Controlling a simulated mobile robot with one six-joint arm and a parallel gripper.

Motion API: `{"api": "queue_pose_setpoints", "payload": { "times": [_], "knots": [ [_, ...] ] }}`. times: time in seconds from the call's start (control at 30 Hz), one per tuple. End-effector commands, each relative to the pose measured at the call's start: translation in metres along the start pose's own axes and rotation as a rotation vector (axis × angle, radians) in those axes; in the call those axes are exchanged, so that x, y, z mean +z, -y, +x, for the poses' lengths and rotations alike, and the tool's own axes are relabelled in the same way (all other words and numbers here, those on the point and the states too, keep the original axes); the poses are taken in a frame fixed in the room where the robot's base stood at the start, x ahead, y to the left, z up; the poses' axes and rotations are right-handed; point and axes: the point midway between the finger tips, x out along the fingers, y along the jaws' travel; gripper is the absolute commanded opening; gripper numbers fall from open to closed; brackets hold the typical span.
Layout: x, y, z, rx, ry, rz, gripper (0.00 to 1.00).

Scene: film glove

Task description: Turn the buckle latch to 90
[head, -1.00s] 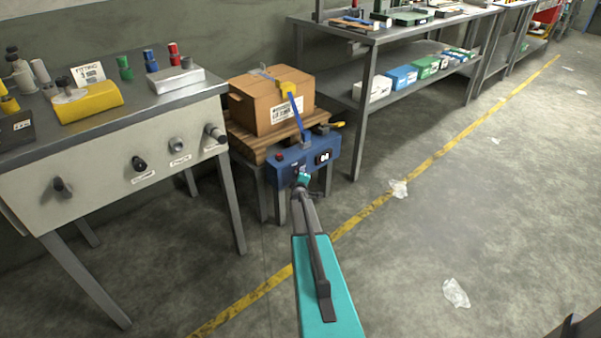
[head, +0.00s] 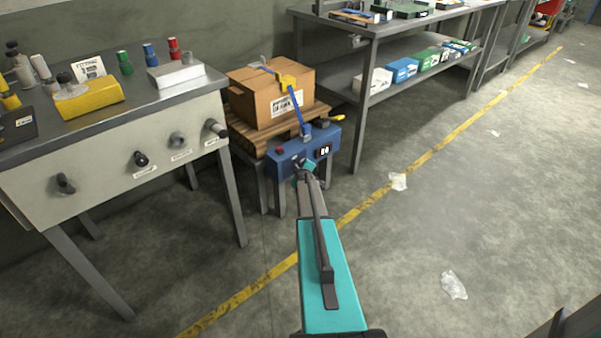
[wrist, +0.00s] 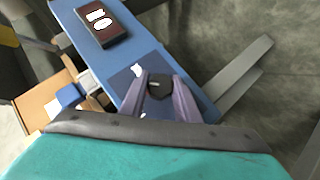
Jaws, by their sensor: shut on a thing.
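A blue unit (head: 275,157) with a small dark display (head: 323,151) stands at the front of the pallet, below the cardboard box. In the wrist view, its blue face (wrist: 91,57) carries the display (wrist: 98,23) and a dark round knob (wrist: 160,84) with a light mark. My gripper (wrist: 160,90) is shut on this knob, one purple-grey finger on each side. In the head view my gripper (head: 304,168) reaches the unit's front and hides the knob. I cannot read the display surely, and no part is labelled as a buckle latch.
A cardboard box (head: 255,105) with a blue strap and yellow buckle (head: 288,81) sits on a wooden pallet (head: 262,142). A bench (head: 110,125) with several knobs stands left, a shelf table (head: 377,43) behind right. Floor at right is mostly clear.

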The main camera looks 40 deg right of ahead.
Motion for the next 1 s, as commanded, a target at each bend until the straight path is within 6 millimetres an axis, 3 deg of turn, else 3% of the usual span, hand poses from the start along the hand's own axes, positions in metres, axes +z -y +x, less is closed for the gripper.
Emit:
{"api": "queue_pose_setpoints", "payload": {
  "times": [1.0],
  "knots": [
    [0.0018, -0.0054, 0.0035, -0.359, 0.000, 0.372, 0.07]
  ]
}}
